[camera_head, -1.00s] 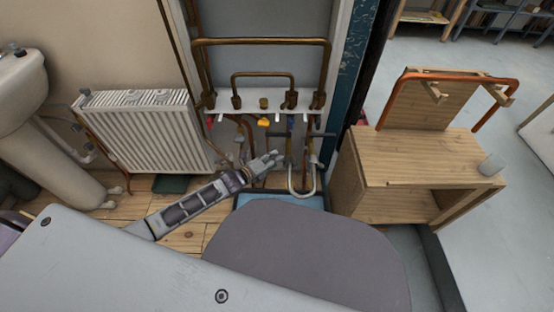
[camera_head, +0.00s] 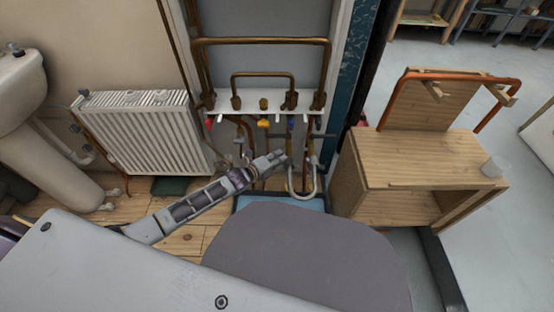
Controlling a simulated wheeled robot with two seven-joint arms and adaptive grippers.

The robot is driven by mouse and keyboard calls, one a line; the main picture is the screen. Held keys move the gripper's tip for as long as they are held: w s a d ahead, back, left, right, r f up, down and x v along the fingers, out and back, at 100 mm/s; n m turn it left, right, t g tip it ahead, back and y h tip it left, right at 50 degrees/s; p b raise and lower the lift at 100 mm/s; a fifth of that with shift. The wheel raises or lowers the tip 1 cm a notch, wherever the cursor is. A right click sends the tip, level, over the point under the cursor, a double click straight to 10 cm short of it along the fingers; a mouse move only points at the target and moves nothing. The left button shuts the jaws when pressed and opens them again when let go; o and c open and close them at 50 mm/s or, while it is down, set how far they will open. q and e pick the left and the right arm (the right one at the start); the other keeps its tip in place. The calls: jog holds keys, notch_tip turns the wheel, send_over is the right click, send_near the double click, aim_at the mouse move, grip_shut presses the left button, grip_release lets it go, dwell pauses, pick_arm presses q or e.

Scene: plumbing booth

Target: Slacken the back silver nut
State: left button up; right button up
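My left arm reaches from the lower left into the pipework under the white shelf. The back silver nut cannot be made out; the gripper and pipes crowd that spot. A yellow fitting (camera_head: 264,124) and a small blue fitting (camera_head: 291,125) sit just under the shelf, above the gripper. My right gripper is not in view.
Copper pipes (camera_head: 262,41) rise above the white shelf (camera_head: 262,102). A blue mat (camera_head: 312,203) lies below the pipes.

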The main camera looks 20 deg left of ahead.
pick_arm(q)
jog(key=shift+c, duration=1.4)
jog(key=shift+f, duration=0.1)
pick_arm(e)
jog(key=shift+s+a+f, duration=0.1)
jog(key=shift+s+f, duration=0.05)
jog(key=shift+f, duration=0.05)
